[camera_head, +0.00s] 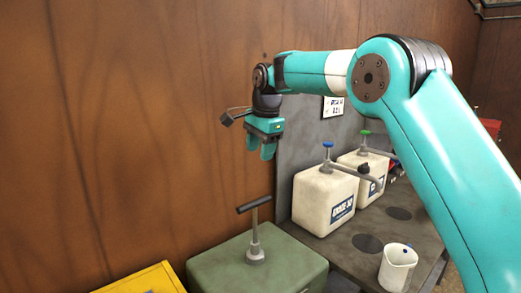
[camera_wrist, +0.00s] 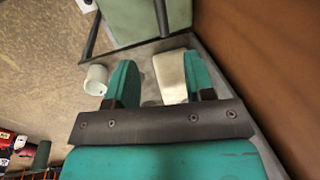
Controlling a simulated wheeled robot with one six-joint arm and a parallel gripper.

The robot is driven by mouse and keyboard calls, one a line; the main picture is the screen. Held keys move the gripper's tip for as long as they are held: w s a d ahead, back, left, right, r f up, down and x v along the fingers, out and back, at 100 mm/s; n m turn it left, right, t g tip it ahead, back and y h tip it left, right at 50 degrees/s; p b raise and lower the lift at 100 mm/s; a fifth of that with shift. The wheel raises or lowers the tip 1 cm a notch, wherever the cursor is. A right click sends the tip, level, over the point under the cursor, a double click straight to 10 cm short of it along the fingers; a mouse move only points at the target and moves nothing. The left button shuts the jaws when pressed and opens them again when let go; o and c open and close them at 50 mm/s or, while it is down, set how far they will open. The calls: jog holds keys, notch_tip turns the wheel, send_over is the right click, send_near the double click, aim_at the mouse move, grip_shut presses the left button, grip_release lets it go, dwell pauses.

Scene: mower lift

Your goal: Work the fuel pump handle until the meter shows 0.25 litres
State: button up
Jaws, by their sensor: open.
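A dark T-shaped handle (camera_head: 254,204) stands upright on a rod from a green box (camera_head: 225,268), low in the centre of the head view.
Two white canisters, one with a blue cap (camera_head: 322,203) and one with a green cap (camera_head: 361,161), stand on the grey bench (camera_head: 345,258). A white jug (camera_head: 397,268) stands at the bench front. A yellow box (camera_head: 150,281) is lower left. A wooden wall rises behind.

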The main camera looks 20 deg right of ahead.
aim_at(258, 200)
jog(key=shift+r, duration=0.25)
jog(key=w+f+p, duration=0.1)
jog(key=f, duration=0.5)
jog(key=w+f+p, duration=0.1)
jog(key=f+p, duration=0.1)
jog(key=f, duration=0.3)
jog(key=w+f+p, duration=0.1)
jog(key=f+p, duration=0.1)
jog(key=f, duration=0.4)
jog(key=shift+w+d+f, duration=0.25)
jog(key=shift+w+f, duration=0.1)
jog(key=shift+w, duration=0.05)
grip_shut()
